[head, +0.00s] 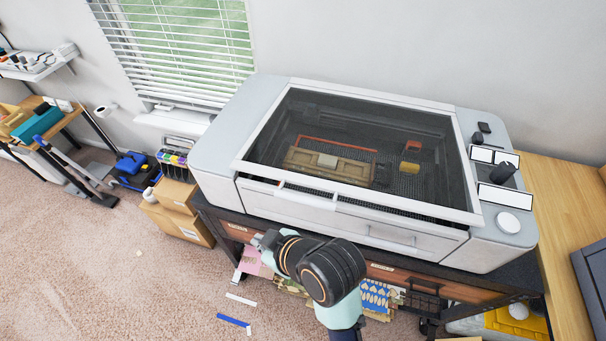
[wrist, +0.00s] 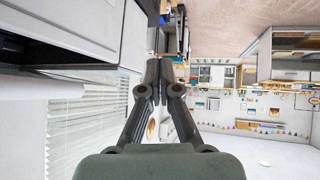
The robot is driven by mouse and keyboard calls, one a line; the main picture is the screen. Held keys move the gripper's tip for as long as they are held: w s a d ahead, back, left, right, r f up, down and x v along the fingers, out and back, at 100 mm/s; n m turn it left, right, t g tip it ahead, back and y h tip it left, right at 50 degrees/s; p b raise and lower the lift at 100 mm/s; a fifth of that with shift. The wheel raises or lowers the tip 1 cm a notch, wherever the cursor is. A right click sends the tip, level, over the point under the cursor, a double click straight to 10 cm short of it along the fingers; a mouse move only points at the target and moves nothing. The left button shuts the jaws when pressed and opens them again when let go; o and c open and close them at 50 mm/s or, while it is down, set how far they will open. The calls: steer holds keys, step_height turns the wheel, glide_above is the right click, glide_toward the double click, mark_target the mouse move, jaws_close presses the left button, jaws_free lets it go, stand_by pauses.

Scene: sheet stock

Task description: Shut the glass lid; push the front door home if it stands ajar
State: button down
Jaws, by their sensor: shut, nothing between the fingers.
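The pale grey machine (head: 212,150) has a dark glass lid (head: 400,125) in a white frame. The lid lies low over the bed, its front edge above the body; a dark gap shows beneath that edge. The front door (head: 350,222), with a recessed handle, is below it. A dark strip shows along the door's top; I cannot tell whether the door is fully home. My gripper (head: 262,240) is in front of the machine, below the door's left part, apart from the lid. The wrist view shows its fingers (wrist: 166,72) shut and empty.
A brown workpiece (head: 328,166) lies in the bed under the glass. The machine stands on a dark bench (head: 215,212) with drawers. Control pads and knobs (head: 503,172) are on its right. Cardboard boxes (head: 178,195) stand at left. Carpet in front is mostly clear.

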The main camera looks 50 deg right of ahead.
steer(key=s+d+r+n+g+y+p, duration=0.1)
steer(key=s+d+r+n+p, duration=0.1)
steer(key=s+d+r+p, duration=0.45)
steer(key=s+d+r+n+y+p, duration=0.1)
steer(key=s+d+r+y+p, duration=0.15)
steer(key=d+r+p, duration=0.65)
glide_above(304, 198)
steer(key=s, duration=0.3)
steer(key=shift+h, duration=0.35)
steer(key=f, duration=0.5)
steer(key=shift+d+f, duration=0.4)
steer(key=f, duration=0.3)
steer(key=shift+w+d+f, duration=0.15)
steer(key=shift+w+f, duration=0.05)
steer(key=shift+f, duration=0.55)
